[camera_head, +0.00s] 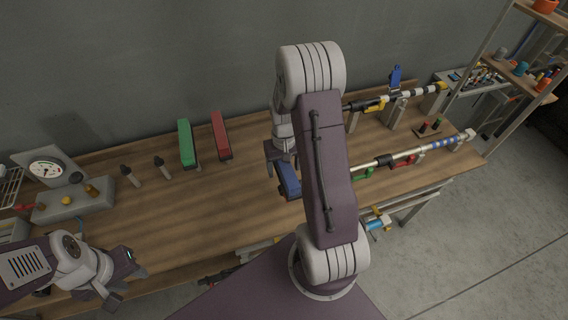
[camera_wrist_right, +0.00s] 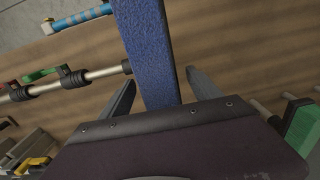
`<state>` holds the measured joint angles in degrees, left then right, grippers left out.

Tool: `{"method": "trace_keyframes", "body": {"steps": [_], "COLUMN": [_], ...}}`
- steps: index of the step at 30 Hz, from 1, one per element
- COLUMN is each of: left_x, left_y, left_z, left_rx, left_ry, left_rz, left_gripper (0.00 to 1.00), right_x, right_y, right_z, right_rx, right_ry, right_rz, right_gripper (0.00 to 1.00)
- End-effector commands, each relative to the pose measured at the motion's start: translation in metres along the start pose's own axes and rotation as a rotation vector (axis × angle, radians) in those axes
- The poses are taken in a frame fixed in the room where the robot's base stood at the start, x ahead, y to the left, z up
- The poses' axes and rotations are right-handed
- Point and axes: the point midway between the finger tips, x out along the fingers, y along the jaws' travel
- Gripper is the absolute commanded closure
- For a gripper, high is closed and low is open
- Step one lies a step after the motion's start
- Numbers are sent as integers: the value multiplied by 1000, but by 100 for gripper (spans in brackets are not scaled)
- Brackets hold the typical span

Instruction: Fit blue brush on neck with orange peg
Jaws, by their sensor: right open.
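The blue brush (camera_head: 289,180) is at the right gripper in the head view, partly hidden by my right arm. In the right wrist view the long blue brush (camera_wrist_right: 148,50) runs between the two fingers of my right gripper (camera_wrist_right: 160,92), which stand open with gaps on both sides. My right gripper (camera_head: 280,166) is over the middle of the bench in the head view. My left gripper (camera_head: 128,286) is open and empty at the front left, apart from the brush. I cannot make out an orange peg or which neck bears it.
A green brush (camera_head: 186,143) and a red brush (camera_head: 221,136) stand at the back. Two black-tipped posts (camera_head: 129,174) (camera_head: 161,165) are left of them. Two long poles (camera_head: 420,150) (camera_head: 410,96) lie across the right side. A gauge box (camera_head: 75,201) is at left.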

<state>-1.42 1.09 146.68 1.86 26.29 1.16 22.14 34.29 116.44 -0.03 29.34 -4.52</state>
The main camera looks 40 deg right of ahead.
Motion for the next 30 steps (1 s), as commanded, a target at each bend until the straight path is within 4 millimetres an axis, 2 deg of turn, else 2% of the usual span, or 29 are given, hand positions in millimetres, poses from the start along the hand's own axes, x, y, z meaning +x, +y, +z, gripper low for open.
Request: {"method": "trace_keyframes", "body": {"steps": [6,12,16,30], "left_x": [13,16,16,16], "left_y": [0,0,0,0], "left_z": [1,2,2,2], "left_rx": [0,0,0,0], "left_ry": [0,0,0,0], "left_rz": [0,0,0,0], "left_gripper": [64,64,64,64], "right_x": [-47,-77,-82,-81], "right_y": [0,0,0,0], "right_z": [-2,-1,0,0], "right_rx": [0,0,0,0], "right_ry": [9,4,2,1], "right_rz": [1,0,0,0], "right_gripper": [28,28,28,28]}}
